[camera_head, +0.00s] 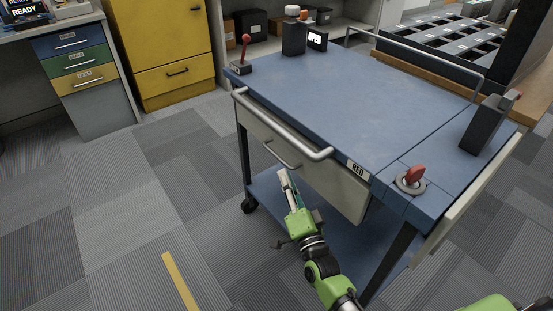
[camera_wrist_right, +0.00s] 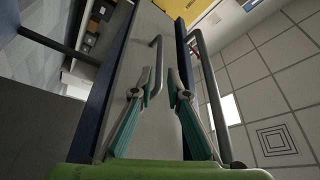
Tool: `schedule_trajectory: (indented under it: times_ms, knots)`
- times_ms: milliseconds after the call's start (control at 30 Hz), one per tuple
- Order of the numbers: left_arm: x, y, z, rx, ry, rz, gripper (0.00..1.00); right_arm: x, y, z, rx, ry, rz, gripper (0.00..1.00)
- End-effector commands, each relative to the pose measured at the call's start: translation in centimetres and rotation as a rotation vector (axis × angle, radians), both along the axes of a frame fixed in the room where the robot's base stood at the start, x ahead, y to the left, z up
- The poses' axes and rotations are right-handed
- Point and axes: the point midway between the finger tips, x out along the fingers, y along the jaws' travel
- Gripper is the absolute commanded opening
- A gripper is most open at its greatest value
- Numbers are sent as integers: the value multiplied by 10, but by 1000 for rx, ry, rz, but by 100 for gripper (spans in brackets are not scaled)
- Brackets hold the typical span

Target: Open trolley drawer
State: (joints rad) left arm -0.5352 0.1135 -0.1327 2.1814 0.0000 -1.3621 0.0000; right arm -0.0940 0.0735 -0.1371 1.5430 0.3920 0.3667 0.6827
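The trolley (camera_head: 340,90) has a blue top and a pale drawer front (camera_head: 330,180) below its near edge. The drawer appears shut. Its thin bar handle (camera_head: 283,155) is on the drawer front; the handle also shows in the right wrist view (camera_wrist_right: 156,60). My right gripper (camera_head: 286,180) is in front of the drawer, just below the handle in the head view. In the right wrist view its teal fingers (camera_wrist_right: 160,84) are apart, with the handle's near end close to the gap between the tips. Contact cannot be told. My left gripper is not in view.
A thick push rail (camera_head: 285,128) runs above the drawer handle. A red knob (camera_head: 414,175), a red lever (camera_head: 245,45) and dark radios (camera_head: 484,124) are on the trolley top. A yellow cabinet (camera_head: 165,50) stands behind. The carpet left of the trolley is clear.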

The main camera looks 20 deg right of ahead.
Motion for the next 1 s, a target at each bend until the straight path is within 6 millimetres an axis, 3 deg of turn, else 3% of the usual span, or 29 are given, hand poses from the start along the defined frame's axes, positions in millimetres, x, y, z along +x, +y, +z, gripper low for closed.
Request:
schedule_trajectory:
  times_ms: [200,400,833,900,1000]
  knots:
    - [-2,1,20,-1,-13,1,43,46,1,9,-1,-2,0,15]
    - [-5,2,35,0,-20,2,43,72,1,15,-1,-1,0,15]
    - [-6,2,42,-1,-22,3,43,81,2,17,-2,3,0,15]
    - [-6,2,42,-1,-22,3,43,81,2,17,-2,2,1,0]
    - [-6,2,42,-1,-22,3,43,81,2,17,-2,2,1,0]
